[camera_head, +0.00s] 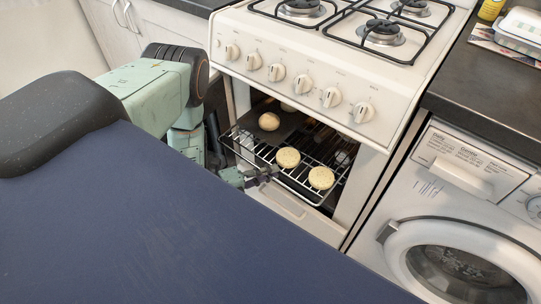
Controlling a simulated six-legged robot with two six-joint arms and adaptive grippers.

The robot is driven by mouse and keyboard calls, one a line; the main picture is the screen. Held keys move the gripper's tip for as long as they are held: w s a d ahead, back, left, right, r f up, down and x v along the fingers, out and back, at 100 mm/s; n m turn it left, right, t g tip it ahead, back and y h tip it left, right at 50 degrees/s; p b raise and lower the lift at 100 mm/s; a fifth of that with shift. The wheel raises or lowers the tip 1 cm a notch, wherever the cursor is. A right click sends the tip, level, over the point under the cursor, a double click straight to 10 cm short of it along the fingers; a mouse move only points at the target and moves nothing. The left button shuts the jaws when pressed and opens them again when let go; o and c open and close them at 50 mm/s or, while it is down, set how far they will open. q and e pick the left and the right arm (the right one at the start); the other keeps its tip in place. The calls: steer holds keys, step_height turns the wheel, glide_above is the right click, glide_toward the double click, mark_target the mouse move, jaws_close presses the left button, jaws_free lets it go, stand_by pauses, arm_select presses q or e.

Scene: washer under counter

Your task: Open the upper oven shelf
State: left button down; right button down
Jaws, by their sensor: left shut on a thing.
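The upper oven shelf (300,178) is a wire rack that sticks part way out of the white oven's open front (365,180). Round pale buns or breads (321,177) sit on and behind it, some on a dark tray (292,128) farther inside. My left gripper (262,176) is at the rack's front edge, on its left half, and is shut on it. The fingertips are small and partly merged with the wires. The back of the rack is hidden in the dark oven. My right gripper is out of view.
A gas hob with control knobs (303,84) is above the opening. A washing machine (458,235) stands to the right under a dark counter (480,85). White cupboards (150,30) are at the left. My blue body fills the lower left.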

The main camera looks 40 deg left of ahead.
arm_select(q)
steer(key=shift+s+f, duration=0.3)
steer(key=c, duration=1.7)
jaws_free()
steer(key=shift+o, duration=1.1)
steer(key=shift+w, duration=0.2)
steer(key=shift+r, duration=0.1)
steer(key=shift+s, duration=0.1)
steer(key=v, duration=0.7)
steer(key=shift+s+a, duration=0.15)
steer(key=shift+s, duration=0.05)
